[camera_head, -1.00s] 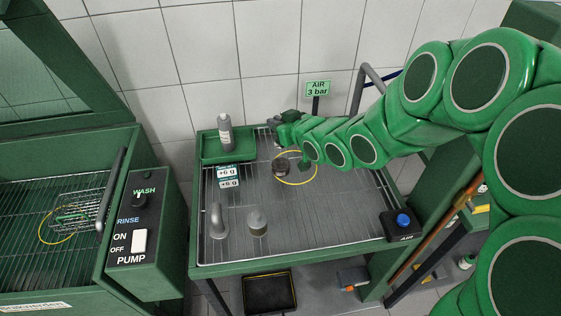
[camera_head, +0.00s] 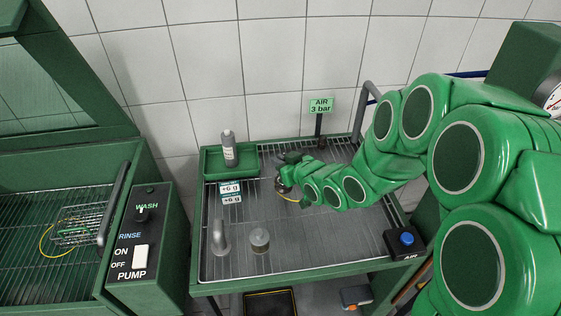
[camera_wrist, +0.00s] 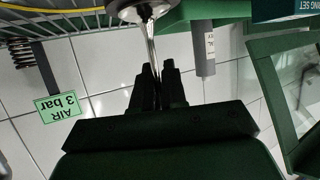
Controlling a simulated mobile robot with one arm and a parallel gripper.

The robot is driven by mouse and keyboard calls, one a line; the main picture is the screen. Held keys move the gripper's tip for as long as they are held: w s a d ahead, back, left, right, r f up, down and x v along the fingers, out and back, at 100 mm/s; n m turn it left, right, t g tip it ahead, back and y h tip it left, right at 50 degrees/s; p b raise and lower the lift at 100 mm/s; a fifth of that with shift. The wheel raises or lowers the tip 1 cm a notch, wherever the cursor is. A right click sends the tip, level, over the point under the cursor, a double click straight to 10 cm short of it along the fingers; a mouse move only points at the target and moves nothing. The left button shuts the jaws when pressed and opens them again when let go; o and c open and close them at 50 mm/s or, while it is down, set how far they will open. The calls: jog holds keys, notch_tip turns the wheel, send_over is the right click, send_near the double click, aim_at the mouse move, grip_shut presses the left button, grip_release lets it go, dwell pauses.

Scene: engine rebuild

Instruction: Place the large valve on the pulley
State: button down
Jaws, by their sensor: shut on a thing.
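My gripper (camera_head: 288,165) is over the back middle of the wire-rack table. In the wrist view my gripper (camera_wrist: 158,75) is shut on the thin, shiny metal stem of the large valve (camera_wrist: 152,45). The stem runs up to a round metal shape at the top edge of that view; I cannot tell whether this is all valve head or partly the pulley. In the head view a small dark round part, likely the pulley (camera_head: 281,187), shows just below my gripper, partly hidden by my arm. Whether the valve touches it cannot be told.
A green tray (camera_head: 212,170) with a bottle (camera_head: 228,150) stands at the table's back left. The AIR button box (camera_head: 404,243) is at right. The washer (camera_head: 150,250) is left.

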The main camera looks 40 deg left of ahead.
jog(key=c, duration=1.2)
grip_release()
jog(key=shift+d+r, duration=0.15)
jog(key=shift+r, duration=0.05)
jog(key=shift+v, duration=3.5)
